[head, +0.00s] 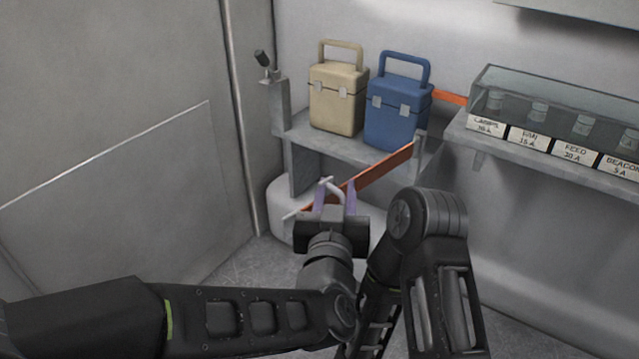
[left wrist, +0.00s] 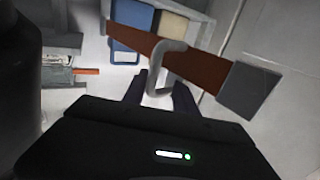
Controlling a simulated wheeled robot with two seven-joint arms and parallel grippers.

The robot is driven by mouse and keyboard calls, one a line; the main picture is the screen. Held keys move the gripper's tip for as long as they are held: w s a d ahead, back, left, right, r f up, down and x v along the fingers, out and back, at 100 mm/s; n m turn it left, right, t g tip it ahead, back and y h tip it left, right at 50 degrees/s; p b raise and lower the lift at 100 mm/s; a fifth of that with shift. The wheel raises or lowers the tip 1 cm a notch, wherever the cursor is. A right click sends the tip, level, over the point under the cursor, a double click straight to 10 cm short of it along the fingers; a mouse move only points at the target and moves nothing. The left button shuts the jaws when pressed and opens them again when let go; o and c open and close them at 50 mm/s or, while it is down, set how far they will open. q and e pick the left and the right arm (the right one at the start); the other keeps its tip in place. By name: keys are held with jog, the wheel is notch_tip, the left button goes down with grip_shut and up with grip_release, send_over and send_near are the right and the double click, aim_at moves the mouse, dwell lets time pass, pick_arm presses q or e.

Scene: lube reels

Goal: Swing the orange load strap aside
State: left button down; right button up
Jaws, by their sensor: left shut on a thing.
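The orange strap (head: 378,171) runs as a stiff bar from a grey post at the shelf's front right corner, down and left in front of the shelf. Its free end with a grey plate (left wrist: 248,90) stands out from the shelf, apart from the left post. My left gripper (head: 336,192) is shut on the strap's grey loop handle (left wrist: 160,70). The strap (left wrist: 200,70) crosses the left wrist view just beyond the fingers. Part of the strap is hidden behind the gripper in the head view. My right gripper is not in view.
A beige case (head: 337,98) and a blue case (head: 396,112) stand on the grey shelf (head: 325,150). A labelled glass-fronted box (head: 560,105) stands on the right ledge. Floor at left is clear.

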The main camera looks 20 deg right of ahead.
pick_arm(q)
jog(key=shift+s+d+r, duration=0.1)
jog(key=shift+s+d, duration=0.1)
jog(key=shift+d, duration=0.05)
jog(key=c, duration=1.5)
grip_release()
jog(key=shift+w, duration=0.1)
jog(key=p+v, duration=0.1)
jog(key=v, duration=0.7)
